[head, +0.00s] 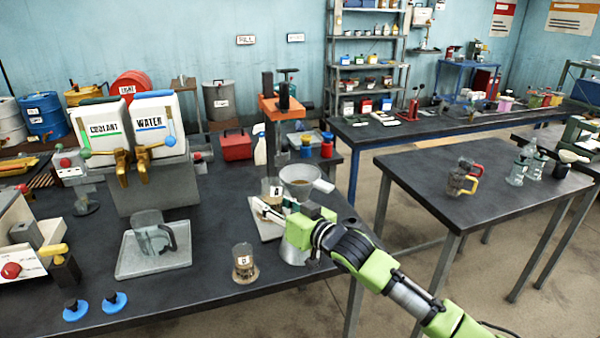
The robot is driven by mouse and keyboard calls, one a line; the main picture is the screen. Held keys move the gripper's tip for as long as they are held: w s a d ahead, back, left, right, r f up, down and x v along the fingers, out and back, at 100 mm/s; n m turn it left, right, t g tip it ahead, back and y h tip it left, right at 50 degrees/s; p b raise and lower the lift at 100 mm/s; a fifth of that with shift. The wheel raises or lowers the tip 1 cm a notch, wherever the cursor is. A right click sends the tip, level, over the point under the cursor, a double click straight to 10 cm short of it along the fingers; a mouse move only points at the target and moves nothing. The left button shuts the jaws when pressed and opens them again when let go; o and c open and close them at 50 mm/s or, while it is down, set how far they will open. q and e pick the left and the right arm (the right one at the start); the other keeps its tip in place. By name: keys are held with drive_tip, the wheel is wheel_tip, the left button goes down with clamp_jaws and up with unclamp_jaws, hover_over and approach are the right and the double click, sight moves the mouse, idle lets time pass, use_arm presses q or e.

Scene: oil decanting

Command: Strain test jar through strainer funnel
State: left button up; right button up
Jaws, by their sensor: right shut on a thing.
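A glass jar labelled A (271,187) with brownish contents is upright beside the strainer funnel. My right gripper (268,210) reaches in from the right and is shut on this jar, low on its near side; the fingers partly hide its base. The pale strainer funnel (320,184), with a wide bowl and a side handle, is just right of the jar and looks brownish inside. A metal container (292,253) is below it, partly hidden by my right wrist. A second jar labelled B (245,267) stands nearer on the table. My left gripper is not in view.
An orange-topped press stand (282,108) rises behind the jar. Left are a tray (180,261) with a clear jug (150,236), the coolant (102,128) and water (158,122) dispensers, and blue knobs (115,302).

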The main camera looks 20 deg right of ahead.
sight(279, 181)
drive_tip(key=shift+w+d+r+m+g+p, duration=0.35)
drive_tip(key=shift+r+m, duration=0.2)
drive_tip(key=shift+m, duration=0.35)
drive_tip(key=r+p, duration=0.1)
drive_tip(key=r, duration=0.1)
drive_tip(key=r+m+p, duration=0.1)
drive_tip(key=r, duration=0.1)
drive_tip(key=d+r+m+p, duration=0.1)
drive_tip(key=r, duration=0.1)
drive_tip(key=shift+w+r+g+p, duration=0.25)
drive_tip(key=shift+r+p, duration=0.15)
drive_tip(key=shift+d+r+m, duration=0.15)
drive_tip(key=shift+d+m, duration=0.05)
drive_tip(key=shift+m, duration=0.1)
drive_tip(key=shift+w+d+r+m, duration=0.2)
drive_tip(key=shift+w+r+m, duration=0.05)
drive_tip(key=shift+m, duration=0.05)
drive_tip(key=shift+w+f+m+y+b, duration=0.1)
drive_tip(key=shift+f+m+y+b, duration=0.3)
drive_tip(key=shift+f+m, duration=0.1)
drive_tip(key=shift+r+m+g, duration=0.3)
drive_tip(key=shift+r+m, duration=0.15)
drive_tip(key=shift+m, duration=0.05)
drive_tip(key=shift+s+a+r+m, duration=0.1)
drive_tip(key=shift+s+r+m, duration=0.1)
drive_tip(key=shift+m, duration=0.2)
drive_tip(key=shift+f, duration=0.2)
drive_tip(key=shift+w+m, duration=0.1)
drive_tip(key=shift+m, duration=0.2)
